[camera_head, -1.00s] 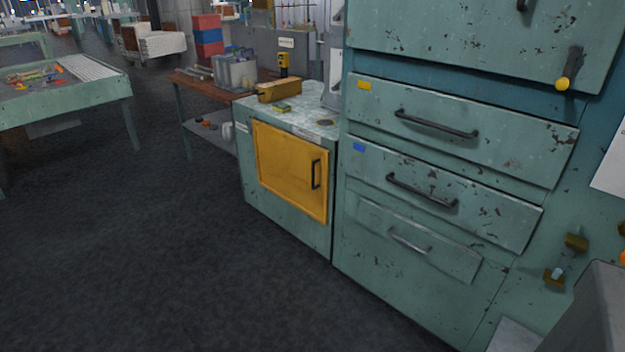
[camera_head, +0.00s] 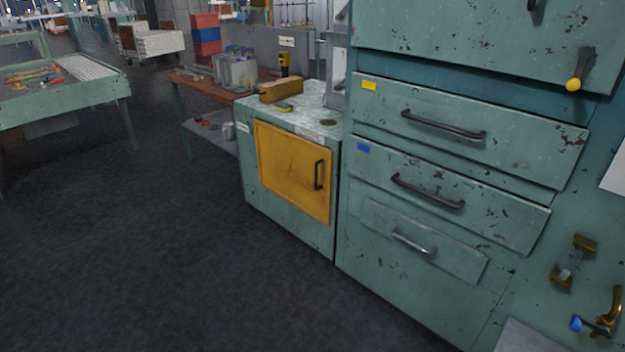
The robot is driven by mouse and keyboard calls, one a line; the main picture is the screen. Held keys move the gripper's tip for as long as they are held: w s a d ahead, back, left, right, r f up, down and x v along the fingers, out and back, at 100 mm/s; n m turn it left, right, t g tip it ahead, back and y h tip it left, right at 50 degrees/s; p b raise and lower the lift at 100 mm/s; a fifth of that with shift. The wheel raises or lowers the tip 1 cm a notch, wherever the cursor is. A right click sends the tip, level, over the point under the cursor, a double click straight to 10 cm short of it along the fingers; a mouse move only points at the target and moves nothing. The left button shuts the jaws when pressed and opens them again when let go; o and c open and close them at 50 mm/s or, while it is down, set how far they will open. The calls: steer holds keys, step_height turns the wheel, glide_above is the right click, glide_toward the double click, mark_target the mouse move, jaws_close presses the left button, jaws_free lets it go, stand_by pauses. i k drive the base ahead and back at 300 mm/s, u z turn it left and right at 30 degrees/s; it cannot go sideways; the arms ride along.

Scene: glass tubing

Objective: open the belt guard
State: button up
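A yellow panel (camera_head: 292,172), which looks like the belt guard, is set in the front of a low green cabinet (camera_head: 283,233). It is shut, flush with the cabinet front. A dark vertical bar handle (camera_head: 319,175) is on its right side. My gripper is not in view, so nothing is seen touching the panel or its handle.
A tall green cabinet with drawers (camera_head: 445,165) stands close on the right. A brass lever with a blue knob (camera_head: 603,318) is at lower right. A brown bench (camera_head: 185,80) and a green table (camera_head: 85,104) stand left. The dark floor (camera_head: 150,260) is clear.

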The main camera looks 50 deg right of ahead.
mark_target(283, 190)
steer(key=z, duration=0.1)
steer(key=i, duration=1)
steer(key=u, duration=0.05)
